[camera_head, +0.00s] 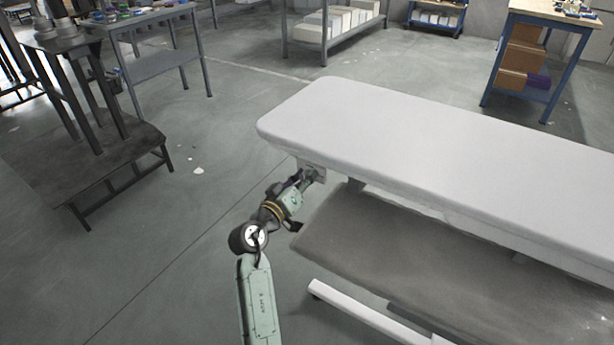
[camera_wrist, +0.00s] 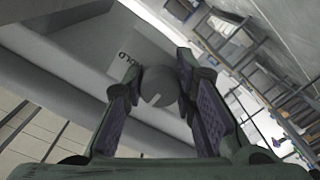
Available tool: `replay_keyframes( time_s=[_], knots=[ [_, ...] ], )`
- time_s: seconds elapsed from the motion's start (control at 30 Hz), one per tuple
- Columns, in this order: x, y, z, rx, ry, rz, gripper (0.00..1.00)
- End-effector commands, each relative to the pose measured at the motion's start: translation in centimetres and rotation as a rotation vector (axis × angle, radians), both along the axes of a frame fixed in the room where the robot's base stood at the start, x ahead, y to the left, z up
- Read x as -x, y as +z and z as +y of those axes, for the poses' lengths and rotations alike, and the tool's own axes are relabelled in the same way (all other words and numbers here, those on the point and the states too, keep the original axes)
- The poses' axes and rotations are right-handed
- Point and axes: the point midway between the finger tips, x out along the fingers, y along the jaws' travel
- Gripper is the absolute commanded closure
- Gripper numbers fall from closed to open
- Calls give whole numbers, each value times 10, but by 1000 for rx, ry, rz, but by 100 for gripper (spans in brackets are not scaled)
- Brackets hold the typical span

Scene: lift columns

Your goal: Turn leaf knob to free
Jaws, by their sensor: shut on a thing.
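The leaf knob (camera_wrist: 158,88) is a round dark grey knob with a light index line on its face. It stands out from a pale plate with partly hidden dark lettering (camera_wrist: 130,58) in the wrist view. My gripper (camera_wrist: 160,86) is shut on the knob, one finger on each side. In the head view my gripper (camera_head: 312,176) meets a small light plate (camera_head: 318,172) under the near left end of the white padded table (camera_head: 400,140). The knob itself is too small to make out there. Part of the lettering is hidden by the knob and finger.
A grey lower shelf (camera_head: 400,265) sits under the padded table, close to the right of my arm. A white leg bar (camera_head: 365,315) lies near the floor. A dark bench (camera_head: 85,165) stands at left, with clear floor between it and my arm.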

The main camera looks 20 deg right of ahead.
Motion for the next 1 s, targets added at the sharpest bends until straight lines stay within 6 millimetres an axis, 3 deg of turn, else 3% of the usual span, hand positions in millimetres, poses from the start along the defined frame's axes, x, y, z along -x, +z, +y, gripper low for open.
replay_keyframes(
  time_s=[0.27, 0.3, 0.6, 1.0],
  knots=[
    [0, 0, 0, 1, 1, 1, 100],
    [0, 0, 0, 1, 1, 1, 74],
    [0, 0, 0, 1, 0, 1, 54],
    [4, 0, 7, 1, 1, 1, 54]
  ],
)
